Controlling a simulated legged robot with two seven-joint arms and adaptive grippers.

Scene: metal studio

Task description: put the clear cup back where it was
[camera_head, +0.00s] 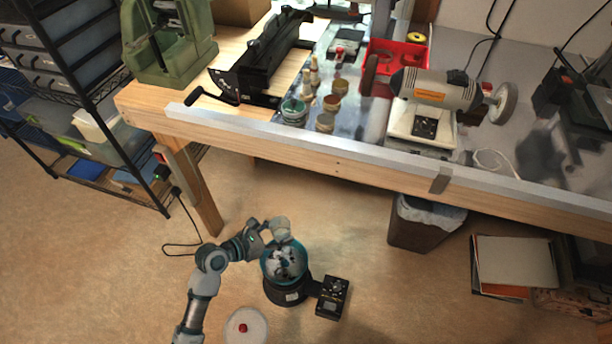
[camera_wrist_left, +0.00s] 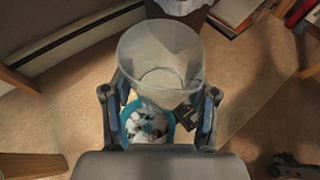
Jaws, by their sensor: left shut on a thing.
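The clear cup (camera_wrist_left: 160,55) is a see-through, tapered cup in the left wrist view, its wide mouth facing away from the palm. My left gripper (camera_wrist_left: 159,100) has a finger on each side of it and is shut on it. In the head view my left gripper (camera_head: 277,231) is at the far edge of a teal-rimmed bowl (camera_head: 265,272) on a black base; the cup is hard to make out there. In the wrist view the bowl (camera_wrist_left: 126,118), holding pale and dark pieces, shows below the cup. My right gripper is not in view.
A black control box (camera_head: 332,297) joins the bowl's base. A pale round lid with a red knob (camera_head: 243,328) lies nearby. The workbench (camera_head: 310,156) with jars and a grinder (camera_head: 437,90) stands beyond. A bin (camera_head: 420,225) is under it. Floor to the left is clear.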

